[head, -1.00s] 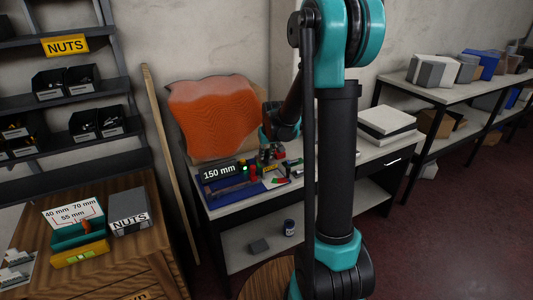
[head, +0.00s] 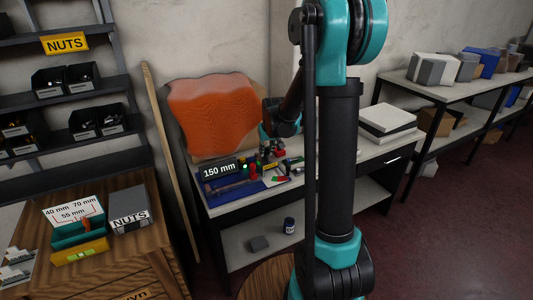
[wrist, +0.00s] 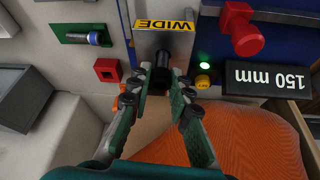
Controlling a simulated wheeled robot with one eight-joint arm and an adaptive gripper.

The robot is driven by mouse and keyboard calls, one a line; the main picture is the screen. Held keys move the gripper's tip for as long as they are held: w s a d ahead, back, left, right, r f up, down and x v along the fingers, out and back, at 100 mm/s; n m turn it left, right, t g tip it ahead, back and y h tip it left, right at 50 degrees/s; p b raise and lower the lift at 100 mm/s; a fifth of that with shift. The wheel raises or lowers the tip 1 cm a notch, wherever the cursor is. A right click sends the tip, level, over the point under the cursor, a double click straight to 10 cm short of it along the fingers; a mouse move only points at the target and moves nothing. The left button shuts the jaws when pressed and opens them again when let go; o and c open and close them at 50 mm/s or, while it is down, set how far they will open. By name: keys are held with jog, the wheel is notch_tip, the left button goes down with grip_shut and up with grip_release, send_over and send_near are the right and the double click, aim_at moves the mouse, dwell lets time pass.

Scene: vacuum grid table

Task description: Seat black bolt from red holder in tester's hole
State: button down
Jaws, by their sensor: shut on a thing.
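My gripper (wrist: 160,90) is shut on the black bolt (wrist: 158,82), which shows as a dark cylinder between the two green fingers in the wrist view. The bolt is over or against the grey metal block of the tester (wrist: 150,42), beside the yellow WIDE label. Whether its tip is in the hole is hidden. The red holder (wrist: 107,70) is a small square block with a dark opening and no bolt showing, left of the fingers. In the head view my gripper (head: 270,151) is small and partly hidden above the workbench.
A lit green lamp (wrist: 205,65), a yellow button (wrist: 202,82), a red knob (wrist: 240,30) and the 150 mm sign (wrist: 268,78) lie right of the fingers. The orange panel (head: 214,115) stands behind.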

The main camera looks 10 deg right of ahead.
jog(key=shift+r, duration=1)
jog(key=shift+f, duration=1.7)
dwell(0.8)
jog(key=c, duration=1.3)
grip_release()
jog(key=v, duration=1.2)
